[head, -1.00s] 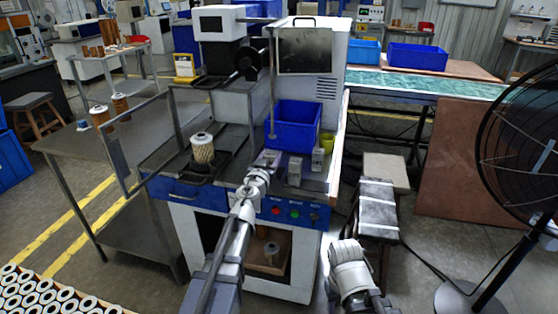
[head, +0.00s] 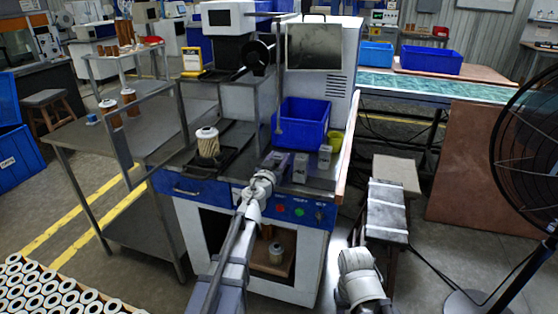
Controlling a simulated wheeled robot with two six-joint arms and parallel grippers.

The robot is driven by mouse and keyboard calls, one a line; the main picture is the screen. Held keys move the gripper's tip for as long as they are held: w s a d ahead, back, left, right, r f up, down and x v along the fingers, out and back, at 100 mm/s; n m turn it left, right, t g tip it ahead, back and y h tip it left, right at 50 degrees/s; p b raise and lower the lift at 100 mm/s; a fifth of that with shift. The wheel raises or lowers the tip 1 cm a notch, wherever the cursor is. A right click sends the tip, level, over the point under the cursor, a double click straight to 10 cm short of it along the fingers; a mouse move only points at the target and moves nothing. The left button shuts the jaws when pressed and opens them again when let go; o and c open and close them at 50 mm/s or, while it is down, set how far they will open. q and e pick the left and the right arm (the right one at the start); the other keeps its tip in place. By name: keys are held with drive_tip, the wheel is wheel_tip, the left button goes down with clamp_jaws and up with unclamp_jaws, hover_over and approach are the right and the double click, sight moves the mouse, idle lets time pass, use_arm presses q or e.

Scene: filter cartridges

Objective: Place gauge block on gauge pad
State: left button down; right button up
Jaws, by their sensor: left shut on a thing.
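My left gripper (head: 274,162) reaches over the front of the machine's worktop and is shut on a small grey piece. The piece is mostly hidden by the jaws, so I cannot tell its full shape. Just right of it stands a small grey block (head: 300,168), and further right another small grey block (head: 325,156). I cannot tell from their looks which part is the gauge pad. A white link of my right arm shows at the bottom, but its gripper is not visible.
A blue bin (head: 301,124) stands behind the blocks, with a yellow-green cup (head: 334,141) at its right. A filter cartridge (head: 207,143) stands in a dark fixture on the left. Coloured buttons (head: 299,211) line the front panel. A fan (head: 525,150) stands at the far right.

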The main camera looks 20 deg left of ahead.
use_arm(q)
drive_tip(key=shift+c, duration=1.6)
unclamp_jaws()
drive_tip(key=shift+f, duration=0.1)
drive_tip(key=shift+r, duration=0.25)
drive_tip(key=s, duration=1.2)
drive_tip(key=shift+a, duration=0.2)
drive_tip(key=shift+f, duration=0.1)
